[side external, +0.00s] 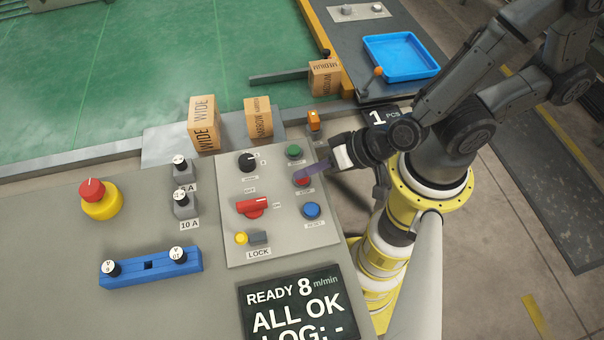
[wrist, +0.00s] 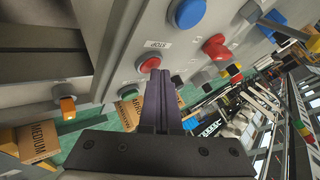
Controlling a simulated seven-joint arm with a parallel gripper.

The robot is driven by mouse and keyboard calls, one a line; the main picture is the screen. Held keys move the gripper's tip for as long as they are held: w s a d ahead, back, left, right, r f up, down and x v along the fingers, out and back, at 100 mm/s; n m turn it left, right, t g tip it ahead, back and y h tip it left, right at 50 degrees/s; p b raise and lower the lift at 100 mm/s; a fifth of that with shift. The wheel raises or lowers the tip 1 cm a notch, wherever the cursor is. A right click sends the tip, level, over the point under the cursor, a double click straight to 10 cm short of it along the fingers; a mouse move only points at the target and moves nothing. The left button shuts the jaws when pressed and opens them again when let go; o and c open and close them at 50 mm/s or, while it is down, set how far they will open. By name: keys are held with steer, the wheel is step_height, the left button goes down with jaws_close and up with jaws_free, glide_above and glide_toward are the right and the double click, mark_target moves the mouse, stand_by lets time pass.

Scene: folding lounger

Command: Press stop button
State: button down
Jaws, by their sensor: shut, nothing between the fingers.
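The red stop button (side external: 303,181) sits on the grey control panel, between a green button above it and a blue button below it. In the wrist view the stop button (wrist: 148,64) shows just beyond my fingertips, beside its STOP label (wrist: 155,44). My gripper (side external: 300,173) reaches in from the right with its dark purple fingers together and empty. In the wrist view my gripper's tips (wrist: 160,73) overlap the button's lower edge. I cannot tell whether they touch it or how far it is pushed in.
Close by are the green button (side external: 294,151), the blue button (side external: 312,210), a black knob (side external: 247,162) and a red switch (side external: 252,206). An emergency mushroom button (side external: 92,190) stands at the left. The display (side external: 295,308) reads READY and ALL OK. Cardboard boxes (side external: 204,124) stand behind.

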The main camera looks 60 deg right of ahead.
mark_target(308, 180)
steer(key=shift+r, duration=0.8)
steer(key=shift+r, duration=2.55)
